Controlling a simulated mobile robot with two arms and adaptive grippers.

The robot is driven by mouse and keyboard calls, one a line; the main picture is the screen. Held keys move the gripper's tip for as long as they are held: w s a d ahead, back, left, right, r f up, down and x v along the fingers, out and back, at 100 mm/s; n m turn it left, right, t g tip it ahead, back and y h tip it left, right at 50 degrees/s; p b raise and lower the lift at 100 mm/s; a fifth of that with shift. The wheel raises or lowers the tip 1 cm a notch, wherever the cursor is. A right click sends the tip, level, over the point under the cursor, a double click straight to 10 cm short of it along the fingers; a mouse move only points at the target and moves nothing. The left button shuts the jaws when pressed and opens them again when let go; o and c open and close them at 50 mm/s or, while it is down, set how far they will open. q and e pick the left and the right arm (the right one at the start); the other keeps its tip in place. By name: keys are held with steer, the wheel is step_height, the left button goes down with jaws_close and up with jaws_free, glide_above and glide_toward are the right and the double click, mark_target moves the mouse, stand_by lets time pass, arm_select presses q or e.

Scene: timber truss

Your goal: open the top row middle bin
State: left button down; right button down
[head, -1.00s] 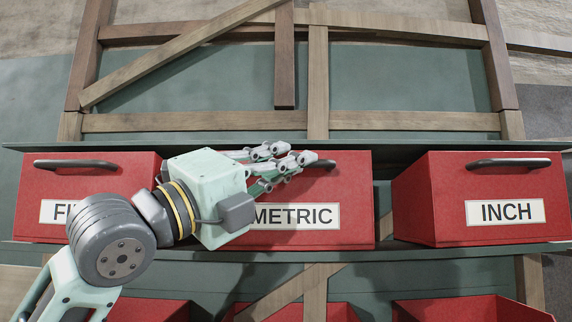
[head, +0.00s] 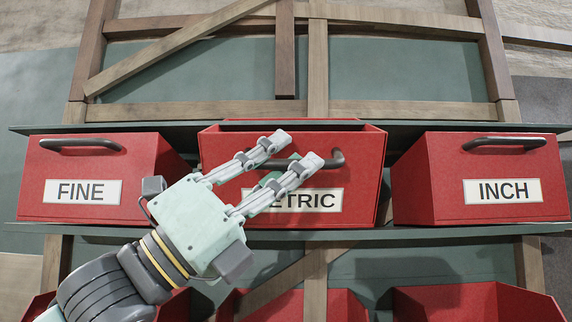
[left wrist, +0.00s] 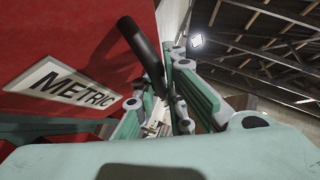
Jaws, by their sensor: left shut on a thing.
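The red METRIC bin (head: 355,197) is the middle one of the top row in the head view. In the left wrist view the handle (left wrist: 140,45) runs between the fingers (left wrist: 175,95), beside the METRIC label (left wrist: 72,86). The fingers hide part of the label in the head view. My right gripper is not in view.
The red FINE bin (head: 60,160) stands to the left and the red INCH bin (head: 440,200) to the right, on the same green shelf (head: 420,234). Several red bins (head: 460,302) show below. Timber framing (head: 400,110) rises behind the shelf.

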arm_select(q)
steer(key=shift+f, duration=0.2)
steer(key=shift+t, duration=0.3)
steer(key=c, duration=1.8)
jaws_free()
steer(key=shift+s, duration=0.1)
steer(key=shift+a, duration=0.1)
steer(key=v, duration=1.2)
steer(key=shift+r, duration=0.1)
